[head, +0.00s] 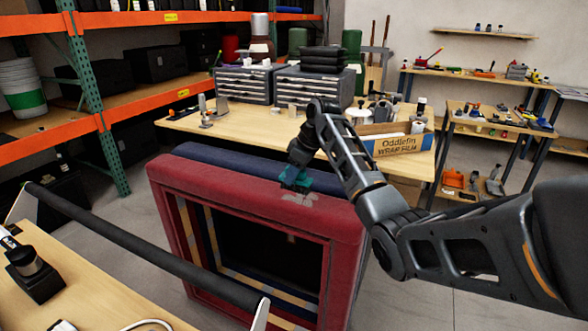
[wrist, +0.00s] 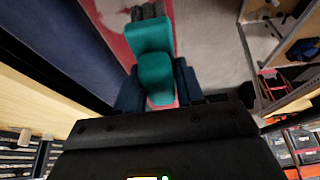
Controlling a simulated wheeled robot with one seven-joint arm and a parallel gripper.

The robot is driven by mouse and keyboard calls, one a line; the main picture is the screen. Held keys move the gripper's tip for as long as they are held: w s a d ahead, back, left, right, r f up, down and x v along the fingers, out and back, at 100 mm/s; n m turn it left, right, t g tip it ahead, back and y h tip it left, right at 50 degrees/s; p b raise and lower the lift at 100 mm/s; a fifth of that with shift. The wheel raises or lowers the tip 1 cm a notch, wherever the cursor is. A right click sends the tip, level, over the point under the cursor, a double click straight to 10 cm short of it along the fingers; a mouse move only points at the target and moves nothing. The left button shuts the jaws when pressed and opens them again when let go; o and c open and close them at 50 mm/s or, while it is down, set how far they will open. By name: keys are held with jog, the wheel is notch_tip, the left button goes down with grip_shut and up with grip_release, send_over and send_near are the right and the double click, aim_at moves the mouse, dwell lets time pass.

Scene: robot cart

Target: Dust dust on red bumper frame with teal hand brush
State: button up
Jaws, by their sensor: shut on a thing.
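The red bumper frame (head: 235,187) is a padded square ring standing upright in the middle of the head view. A pale grey dust patch (head: 300,199) lies on its top edge, right of centre. My gripper (head: 297,170) is above that edge, shut on the teal hand brush (head: 296,181). The brush is just behind the dust; I cannot tell whether its bristles touch the frame. In the wrist view the teal handle (wrist: 152,65) is between my fingers, with dark bristles (wrist: 150,11) at the top, over the red surface (wrist: 108,22).
A blue padded piece (head: 240,162) stands close behind the red frame. A wooden bench (head: 250,127) with drawer units and a cardboard box (head: 400,145) is behind it. Orange shelving (head: 105,110) is at left. Grey floor is open at lower right.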

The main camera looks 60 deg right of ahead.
aim_at(295, 185)
notch_tip(295, 185, down, 4)
jog(key=shift+r+b, duration=0.1)
jog(key=shift+b, duration=0.55)
jog(key=shift+d+f, duration=0.15)
jog(key=shift+f, duration=0.15)
jog(key=shift+w+d+r+b, duration=0.15)
jog(key=shift+d+b, duration=0.65)
jog(key=shift+d, duration=0.85)
jog(key=shift+w+d+r+b, duration=0.1)
jog(key=shift+d+b, duration=0.7)
jog(key=shift+d, duration=0.85)
jog(key=shift+a+r+p, duration=0.1)
jog(key=shift+a+p, duration=0.35)
jog(key=shift+p, duration=0.2)
jog(key=shift+s+a+p, duration=0.1)
jog(key=shift+a+p, duration=1)
jog(key=shift+p, duration=0.05)
jog(key=shift+a, duration=0.2)
jog(key=shift+f, duration=0.2)
jog(key=shift+f, duration=0.6)
